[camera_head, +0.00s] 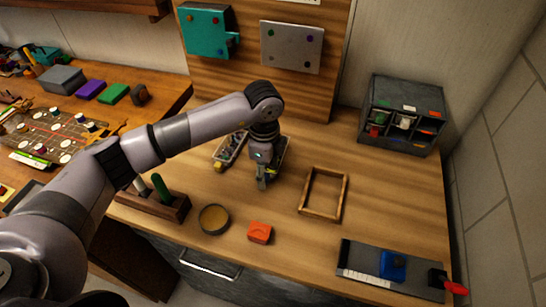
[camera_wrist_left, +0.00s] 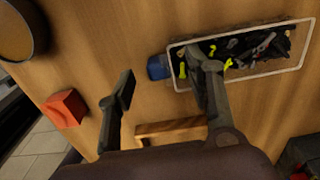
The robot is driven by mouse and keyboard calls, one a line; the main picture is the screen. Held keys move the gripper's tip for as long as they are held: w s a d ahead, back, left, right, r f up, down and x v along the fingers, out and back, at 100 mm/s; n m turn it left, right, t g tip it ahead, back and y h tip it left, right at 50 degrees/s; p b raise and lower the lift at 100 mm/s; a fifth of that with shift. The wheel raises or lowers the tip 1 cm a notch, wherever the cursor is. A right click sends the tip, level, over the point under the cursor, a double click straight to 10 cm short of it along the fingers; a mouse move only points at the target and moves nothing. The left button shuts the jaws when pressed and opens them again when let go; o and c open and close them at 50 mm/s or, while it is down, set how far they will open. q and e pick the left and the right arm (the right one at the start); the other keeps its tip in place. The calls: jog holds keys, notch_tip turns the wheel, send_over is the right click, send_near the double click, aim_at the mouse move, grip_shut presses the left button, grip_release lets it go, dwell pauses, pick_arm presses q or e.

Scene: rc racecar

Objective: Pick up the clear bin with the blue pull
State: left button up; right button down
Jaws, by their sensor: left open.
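The clear bin (camera_wrist_left: 238,78) with a blue pull (camera_wrist_left: 158,67) shows in the left wrist view, full of small dark and yellow parts. In the head view, this bin (camera_head: 283,153) lies mostly behind my left gripper (camera_head: 262,183), and its blue pull is hidden. A second clear bin (camera_head: 232,148) with a yellow pull (camera_head: 217,167) lies beside it on the left. My left gripper (camera_wrist_left: 160,66) is open and points down, with its fingers apart. One finger overlaps the bin's near edge in the wrist view; I cannot tell whether it touches. My right gripper is not in view.
An empty wooden frame (camera_head: 343,195) lies right of the bins. An orange block (camera_head: 259,232), a round dish (camera_head: 214,219) and a wooden holder (camera_head: 150,200) stand toward the front. A grey compartment unit (camera_head: 398,90) stands at back right. Bare tabletop surrounds the frame.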

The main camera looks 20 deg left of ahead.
pick_arm(q)
jog(key=shift+f, duration=1.05)
grip_shut()
